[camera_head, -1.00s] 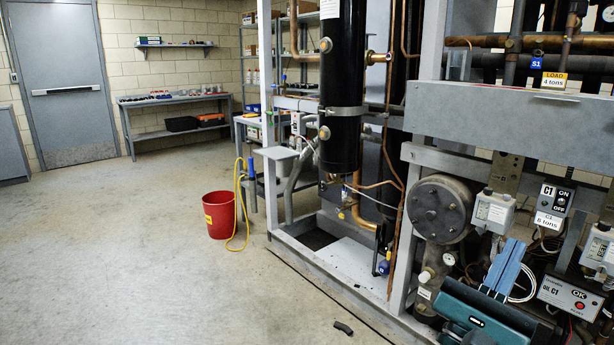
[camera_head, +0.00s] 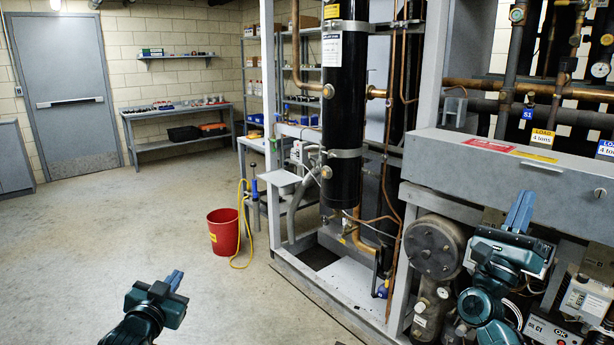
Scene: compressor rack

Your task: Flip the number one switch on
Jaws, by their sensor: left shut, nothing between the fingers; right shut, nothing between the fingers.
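The C1 ON/OFF switch is not visible now; my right arm and gripper cover that part of the rack. My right gripper (camera_head: 522,208) is shut and empty, its blue fingers pointing up in front of the long grey beam (camera_head: 530,178). I cannot tell if it touches anything. My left gripper (camera_head: 174,281) is shut and empty over the open floor at lower left, far from the rack. The oil C1 box (camera_head: 552,333) with its OK label shows partly at the bottom right, below my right gripper.
A round grey compressor end (camera_head: 434,248) is left of my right arm. A white control box (camera_head: 588,297) is at the right edge. Copper pipes (camera_head: 480,104) run above the beam. A red bucket (camera_head: 223,232) stands on the floor. The floor at left is clear.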

